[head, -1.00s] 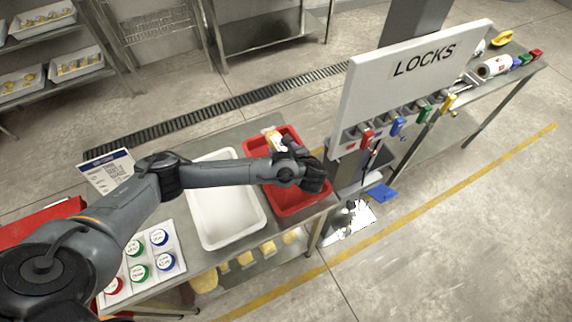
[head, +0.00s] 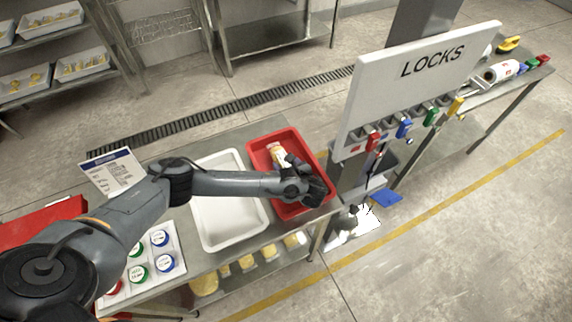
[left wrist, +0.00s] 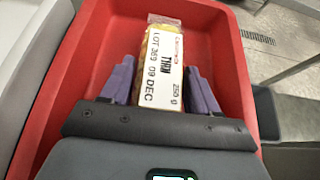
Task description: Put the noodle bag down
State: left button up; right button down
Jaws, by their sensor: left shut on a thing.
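In the head view the bag (head: 277,155) shows past the left gripper (head: 289,164), over the red tray (head: 259,145). The left wrist view shows the red tray (left wrist: 226,30) around and beneath the bag. I cannot tell whether the bag touches the tray floor. My right gripper is not in view.
A white tray (head: 225,235) stands left of the red one on the steel table. Round coloured-lid pots (head: 139,273) and a sign card (head: 112,172) are further left. The LOCKS board (head: 425,75) rises to the right.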

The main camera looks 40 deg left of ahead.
pick_arm(q)
jog(key=o, duration=1.4)
jog(key=shift+c, duration=0.2)
jog(key=p+v, duration=0.2)
jog(key=v, duration=0.8)
jog(key=shift+d+r, duration=0.25)
jog(key=shift+s+d+r+p, duration=0.2)
jog(key=shift+s+d+p, duration=0.15)
jog(key=shift+d, duration=0.25)
